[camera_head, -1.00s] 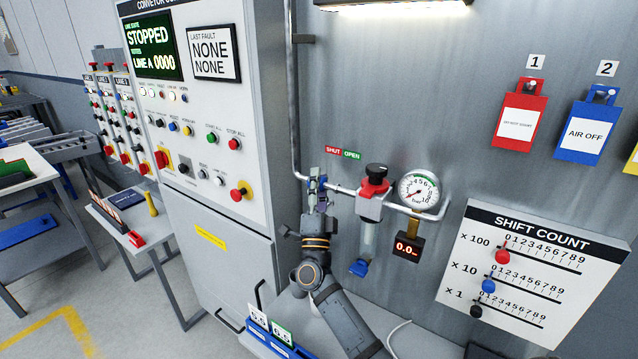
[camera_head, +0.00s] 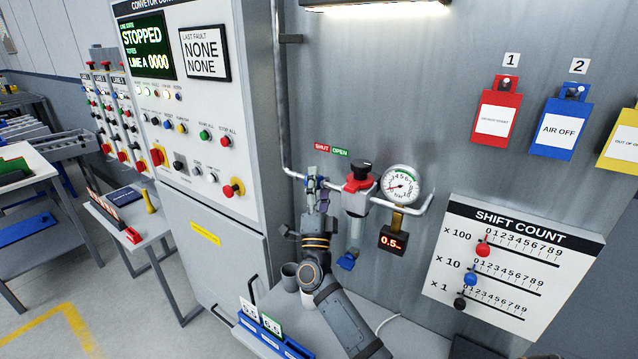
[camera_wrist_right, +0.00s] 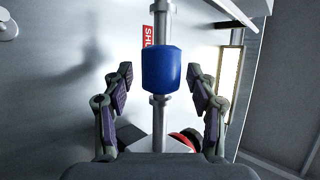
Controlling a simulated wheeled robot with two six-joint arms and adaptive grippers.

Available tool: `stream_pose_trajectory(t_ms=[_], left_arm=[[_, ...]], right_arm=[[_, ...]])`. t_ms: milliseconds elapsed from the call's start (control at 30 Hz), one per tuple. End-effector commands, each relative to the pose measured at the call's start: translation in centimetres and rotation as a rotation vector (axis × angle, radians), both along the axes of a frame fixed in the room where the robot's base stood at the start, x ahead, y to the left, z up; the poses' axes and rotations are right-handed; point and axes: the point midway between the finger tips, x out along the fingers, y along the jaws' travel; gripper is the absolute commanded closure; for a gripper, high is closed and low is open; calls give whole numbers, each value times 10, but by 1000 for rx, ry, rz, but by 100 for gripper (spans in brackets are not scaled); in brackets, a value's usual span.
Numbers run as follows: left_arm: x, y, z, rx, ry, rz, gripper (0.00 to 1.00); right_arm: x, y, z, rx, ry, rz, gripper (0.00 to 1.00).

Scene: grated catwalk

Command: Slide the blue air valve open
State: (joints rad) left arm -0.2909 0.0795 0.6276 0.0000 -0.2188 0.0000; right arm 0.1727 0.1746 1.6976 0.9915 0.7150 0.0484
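The blue air valve (camera_wrist_right: 164,68) is a blue sleeve around a grey pipe, beside the red SHUT label (camera_wrist_right: 147,34), in the right wrist view. My right gripper (camera_wrist_right: 160,76) is open, one finger on each side of the sleeve, with visible gaps. In the head view my right gripper (camera_head: 315,186) is at the pipe, below the SHUT label (camera_head: 322,147) and green OPEN label (camera_head: 340,151), and largely hides the sleeve. The digital readout (camera_head: 393,239) shows 0.5 under the round gauge (camera_head: 401,184). My left gripper is not in view.
A red regulator with black knob (camera_head: 359,178) sits on the pipe just right of my gripper. The control cabinet (camera_head: 215,205) stands close on the left. A grey cup (camera_head: 290,274) and blue holder (camera_head: 262,340) with cards are below. Tags and the shift count board (camera_head: 505,275) are at right.

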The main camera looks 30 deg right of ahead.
Motion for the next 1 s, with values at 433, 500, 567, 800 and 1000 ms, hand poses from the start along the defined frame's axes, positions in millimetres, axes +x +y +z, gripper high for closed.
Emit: stream_pose_trajectory(t_ms=[433,500,567,800,1000], left_arm=[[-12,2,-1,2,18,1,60],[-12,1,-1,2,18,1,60],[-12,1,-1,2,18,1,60],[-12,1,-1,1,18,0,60],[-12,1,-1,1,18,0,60]], right_arm=[[-31,23,-35,4,4,-1,42],[-42,31,-47,4,5,0,42],[-50,37,-56,4,4,-1,42],[-71,53,-76,2,-1,0,42],[-73,55,-78,1,-1,0,42]])
